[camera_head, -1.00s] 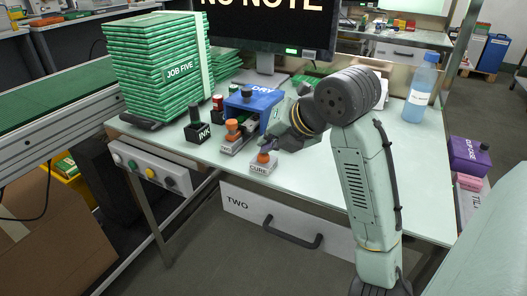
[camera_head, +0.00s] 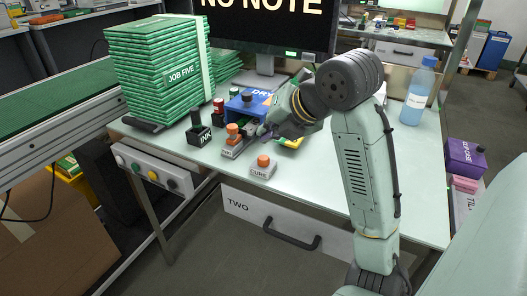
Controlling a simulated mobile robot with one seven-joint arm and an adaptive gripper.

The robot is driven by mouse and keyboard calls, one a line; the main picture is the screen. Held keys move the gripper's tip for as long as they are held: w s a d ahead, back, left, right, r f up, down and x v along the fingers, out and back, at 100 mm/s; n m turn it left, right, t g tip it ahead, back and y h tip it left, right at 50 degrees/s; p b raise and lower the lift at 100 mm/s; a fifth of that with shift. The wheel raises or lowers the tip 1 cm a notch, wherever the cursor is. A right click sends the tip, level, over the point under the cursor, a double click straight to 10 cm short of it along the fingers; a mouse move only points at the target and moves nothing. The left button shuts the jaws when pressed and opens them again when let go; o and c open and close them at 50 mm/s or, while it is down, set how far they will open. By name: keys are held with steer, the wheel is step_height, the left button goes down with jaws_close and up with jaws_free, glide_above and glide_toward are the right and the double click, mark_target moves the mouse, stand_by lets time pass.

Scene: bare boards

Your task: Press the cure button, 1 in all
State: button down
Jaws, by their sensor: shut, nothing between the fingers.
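The cure button is an orange cap on a small white box labelled CURE (camera_head: 263,167), near the front edge of the pale green table. Its cap shows in full and nothing touches it. My gripper (camera_head: 262,132) is behind the cure box and a little above the table, beside another orange-capped box (camera_head: 233,139). Its fingers are small and partly lost against the blue box, and they are shut with nothing seen between them.
A black box labelled INK (camera_head: 199,133) and a blue box labelled DRY (camera_head: 250,103) stand near my gripper. A green stack labelled JOB FIVE (camera_head: 160,72) is at left. A water bottle (camera_head: 419,92) stands at right. The table's front right is clear.

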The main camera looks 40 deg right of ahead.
steer(key=shift+r+p, duration=0.65)
steer(key=shift+r, duration=0.75)
steer(key=shift+f, duration=0.1)
